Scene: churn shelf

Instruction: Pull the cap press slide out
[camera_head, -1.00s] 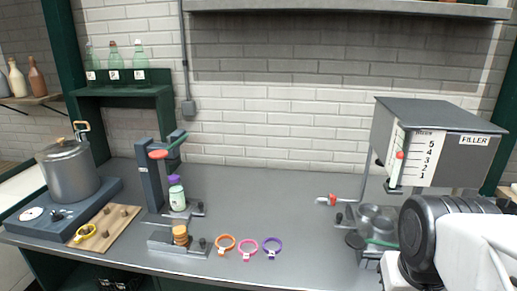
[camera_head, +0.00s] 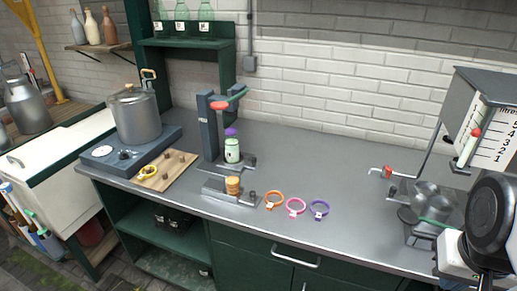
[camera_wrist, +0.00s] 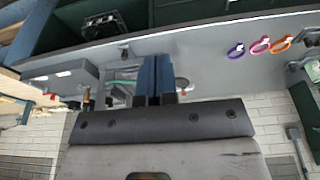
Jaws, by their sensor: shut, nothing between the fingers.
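The cap press (camera_head: 209,130) is a dark grey upright with a red knob and a green lever, standing left of the middle of the bench. A pale green bottle with a purple top (camera_head: 232,150) stands under its head. A flat grey base with a small dark knob (camera_head: 252,167) lies below the bottle; I cannot tell how far its slide is out. My gripper's blue fingers (camera_wrist: 156,80) are shut and empty in the wrist view, near the filler side of the bench and far from the press. The head view shows only my arm at the right edge.
A grey block (camera_head: 215,191) with orange discs sits before the press. Orange, pink and purple rings (camera_head: 319,210) lie beside it. The filler (camera_head: 487,120) stands right, with a red-handled tap (camera_head: 386,172). A pot (camera_head: 134,115) is left. The bench between rings and filler is clear.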

